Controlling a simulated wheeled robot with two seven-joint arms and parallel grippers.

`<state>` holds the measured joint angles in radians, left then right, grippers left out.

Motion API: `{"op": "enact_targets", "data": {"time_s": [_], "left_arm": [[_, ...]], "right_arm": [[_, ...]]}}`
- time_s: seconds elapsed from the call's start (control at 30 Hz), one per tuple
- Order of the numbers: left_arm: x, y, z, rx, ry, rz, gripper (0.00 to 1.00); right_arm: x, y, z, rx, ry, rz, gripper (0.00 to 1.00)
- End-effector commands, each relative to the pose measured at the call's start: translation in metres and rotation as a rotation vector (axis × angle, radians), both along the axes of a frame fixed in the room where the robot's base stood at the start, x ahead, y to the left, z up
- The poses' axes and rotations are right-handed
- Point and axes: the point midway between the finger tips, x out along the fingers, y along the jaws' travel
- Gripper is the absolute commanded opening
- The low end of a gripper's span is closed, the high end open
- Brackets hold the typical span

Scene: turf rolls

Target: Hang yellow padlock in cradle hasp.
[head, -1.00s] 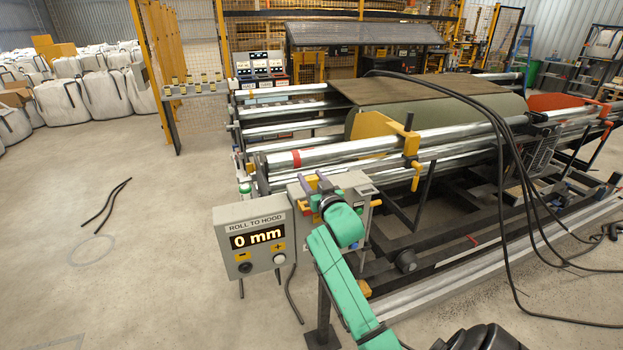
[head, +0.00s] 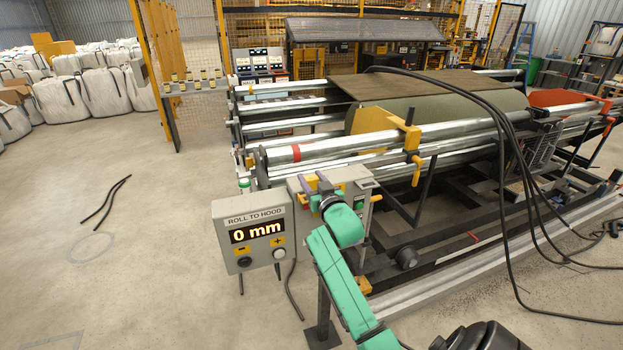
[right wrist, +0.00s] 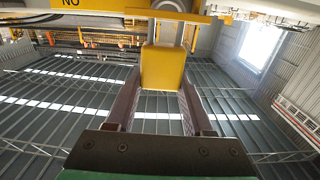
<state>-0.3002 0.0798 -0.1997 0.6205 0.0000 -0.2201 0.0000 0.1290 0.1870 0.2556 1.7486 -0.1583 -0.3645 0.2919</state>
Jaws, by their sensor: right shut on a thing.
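The yellow padlock (right wrist: 163,68) is between the two fingers of my right gripper in the right wrist view. Its body is upright, with the metal shackle at its top against a yellow bar (right wrist: 138,13). I cannot tell whether the shackle passes through a hasp there. My right gripper (right wrist: 163,90) is shut on the padlock. In the head view the right gripper (head: 318,184) is in front of the grey box (head: 358,182) at the near corner of the roll cradle. The padlock is not clearly visible in that view. My left gripper is out of view.
A grey "ROLL TO HOOD" display box (head: 252,238) reading 0 mm stands just left of my right arm. The cradle's metal rollers (head: 340,150) and yellow clamp (head: 412,140) are behind. Black hoses (head: 520,170) hang at the right. Floor at the left is mostly open.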

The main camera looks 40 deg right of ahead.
Motion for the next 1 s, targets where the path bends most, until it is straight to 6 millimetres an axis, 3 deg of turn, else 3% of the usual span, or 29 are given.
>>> {"op": "enact_targets", "data": {"time_s": [0.83, 0.87, 0.93, 1.0], "left_arm": [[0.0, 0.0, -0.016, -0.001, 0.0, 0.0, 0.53], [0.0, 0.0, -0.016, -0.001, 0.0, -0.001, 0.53], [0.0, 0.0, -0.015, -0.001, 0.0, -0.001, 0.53], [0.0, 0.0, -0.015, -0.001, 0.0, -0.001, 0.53]], "right_arm": [[0.0, 0.0, -0.022, 0.0, 0.0, 0.0, 0.0], [0.0, 0.0, -0.022, 0.0, 0.0, 0.0, 0.56], [0.0, 0.0, -0.021, 0.0, 0.0, 0.0, 0.83], [0.0, 0.0, -0.021, 0.0, 0.0, 0.0, 0.87]]}}
